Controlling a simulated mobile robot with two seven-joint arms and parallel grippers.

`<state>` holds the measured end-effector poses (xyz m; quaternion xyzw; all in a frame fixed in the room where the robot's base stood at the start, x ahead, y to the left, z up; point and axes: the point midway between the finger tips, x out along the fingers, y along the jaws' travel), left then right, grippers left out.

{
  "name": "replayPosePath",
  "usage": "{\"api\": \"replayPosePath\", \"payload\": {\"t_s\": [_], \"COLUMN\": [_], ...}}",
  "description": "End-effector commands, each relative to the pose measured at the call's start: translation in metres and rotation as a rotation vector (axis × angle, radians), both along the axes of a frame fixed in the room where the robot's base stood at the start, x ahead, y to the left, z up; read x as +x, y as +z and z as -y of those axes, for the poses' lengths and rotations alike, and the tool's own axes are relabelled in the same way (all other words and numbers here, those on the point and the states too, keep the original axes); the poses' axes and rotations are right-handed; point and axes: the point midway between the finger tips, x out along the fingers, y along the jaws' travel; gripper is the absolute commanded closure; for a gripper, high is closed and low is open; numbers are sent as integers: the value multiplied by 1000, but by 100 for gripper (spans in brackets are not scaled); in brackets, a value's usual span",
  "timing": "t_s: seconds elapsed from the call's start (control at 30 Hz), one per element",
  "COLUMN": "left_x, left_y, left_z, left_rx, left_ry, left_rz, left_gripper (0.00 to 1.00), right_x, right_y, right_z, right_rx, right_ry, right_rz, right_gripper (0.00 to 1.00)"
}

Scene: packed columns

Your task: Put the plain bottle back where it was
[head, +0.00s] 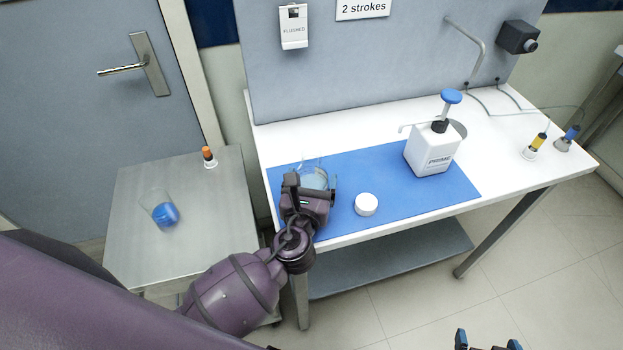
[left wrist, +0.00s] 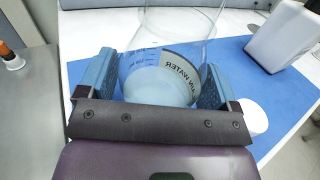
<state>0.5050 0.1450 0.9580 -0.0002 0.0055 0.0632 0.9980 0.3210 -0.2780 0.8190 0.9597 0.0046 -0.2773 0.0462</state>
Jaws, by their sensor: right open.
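The plain bottle (head: 316,178) is clear, with pale liquid in it and a label whose visible part reads "AIN WATER" in the left wrist view (left wrist: 168,84). My left gripper (head: 306,186) is shut on its sides, one finger pad on each. It is at the left part of the blue mat (head: 400,175) on the white bench; whether it touches the mat I cannot tell. The gripper hides its near side in the head view. My right gripper (head: 487,343) is open and empty at the bottom edge of the head view, away from the bench.
A round white lid (head: 366,204) lies on the mat right of my left gripper. A white pump dispenser (head: 433,150) stands further right. The grey side table (head: 135,250) holds a clear vessel with blue liquid (head: 163,212) and a small orange-capped bottle (head: 209,158), with bare room around them.

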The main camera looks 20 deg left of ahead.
Motion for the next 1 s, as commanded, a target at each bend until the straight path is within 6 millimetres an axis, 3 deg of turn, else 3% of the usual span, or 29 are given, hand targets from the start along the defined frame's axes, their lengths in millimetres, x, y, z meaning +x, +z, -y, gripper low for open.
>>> {"api": "replayPosePath", "payload": {"t_s": [0.1,0.47,1.0], "left_x": [0,-4,-96], "left_y": [0,3,3], "left_z": [0,0,12], "left_rx": [0,0,-1], "left_ry": [0,0,1], "left_rz": [0,-1,-2], "left_gripper": [2,2,2], "right_x": [1,10,5], "right_y": [1,9,-2], "right_z": [0,-2,-2], "right_rx": [0,2,2], "right_ry": [0,5,2], "right_rz": [2,23,11], "right_gripper": [2,2,2]}}
